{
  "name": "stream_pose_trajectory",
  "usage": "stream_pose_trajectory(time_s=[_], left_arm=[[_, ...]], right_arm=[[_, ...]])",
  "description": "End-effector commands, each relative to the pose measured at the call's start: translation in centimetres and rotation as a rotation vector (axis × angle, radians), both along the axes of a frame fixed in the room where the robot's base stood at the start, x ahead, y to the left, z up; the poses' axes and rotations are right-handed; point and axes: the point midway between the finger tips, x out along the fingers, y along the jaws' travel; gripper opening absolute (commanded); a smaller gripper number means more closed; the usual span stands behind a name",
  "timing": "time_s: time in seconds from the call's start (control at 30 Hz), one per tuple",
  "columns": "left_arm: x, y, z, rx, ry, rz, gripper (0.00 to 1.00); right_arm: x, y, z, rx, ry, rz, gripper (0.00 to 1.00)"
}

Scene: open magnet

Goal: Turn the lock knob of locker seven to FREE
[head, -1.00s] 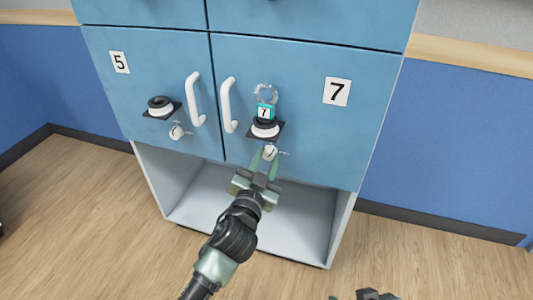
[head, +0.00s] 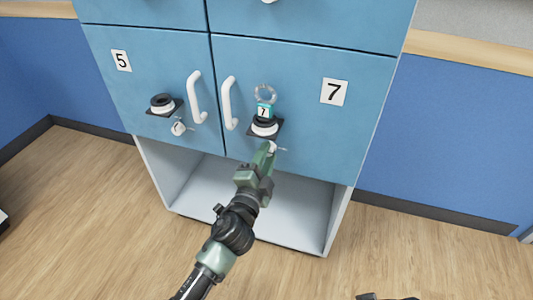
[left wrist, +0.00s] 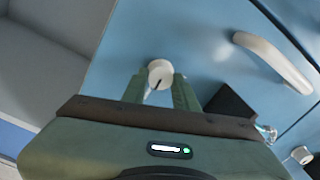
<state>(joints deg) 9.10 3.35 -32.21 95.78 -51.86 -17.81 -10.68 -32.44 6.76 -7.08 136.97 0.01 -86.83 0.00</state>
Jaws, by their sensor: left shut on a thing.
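Locker seven's blue door carries a plate marked 7 (head: 333,92). Its small white round lock knob (head: 273,147) sits low on the door, below a black-and-white round fitting (head: 265,127). My left gripper (head: 268,152) is shut on this knob, and its green fingers cover most of it in the head view. In the left wrist view the knob (left wrist: 160,73) shows between the two fingertips, with a dark line on its face running toward lower left. The FREE marking cannot be read. Only a dark sliver of what seems my right gripper (head: 385,297) shows at the bottom edge.
A key ring (head: 265,93) with a teal tag marked 7 is above the fitting. Locker seven's white handle (head: 229,103) stands out to the left. Locker five has its own knob (head: 179,128) and handle (head: 196,97). An open grey shelf space (head: 200,190) lies below.

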Motion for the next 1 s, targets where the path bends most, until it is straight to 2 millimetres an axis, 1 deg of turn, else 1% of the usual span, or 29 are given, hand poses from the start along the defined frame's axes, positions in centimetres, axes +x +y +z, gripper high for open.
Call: stream_pose_trajectory(time_s=[0.27, 0.7, 0.73, 0.77, 0.8, 1.0], left_arm=[[-0.02, -0.08, 0.06, 0.065, -0.023, -0.003, 0.0], [-0.02, -0.09, 0.03, 0.076, -0.027, -0.002, 0.0], [-0.02, -0.09, 0.02, 0.076, -0.027, -0.002, 0.31], [-0.02, -0.09, 0.02, 0.076, -0.027, -0.002, 0.4], [-0.03, -0.08, 0.02, 0.075, -0.026, -0.002, 0.51], [-0.02, -0.05, 0.0, 0.074, -0.025, -0.002, 0.51]], right_arm=[[0.25, 0.05, -0.89, 0.0, 0.004, 0.001, 0.57], [0.29, 0.05, -0.99, -0.001, 0.004, 0.001, 0.57], [0.29, 0.05, -0.99, -0.001, 0.004, 0.001, 0.57], [0.29, 0.05, -0.99, -0.001, 0.004, 0.001, 0.57], [0.29, 0.05, -0.99, -0.001, 0.004, 0.001, 0.57], [0.3, 0.05, -0.98, 0.0, 0.004, 0.001, 0.57]])
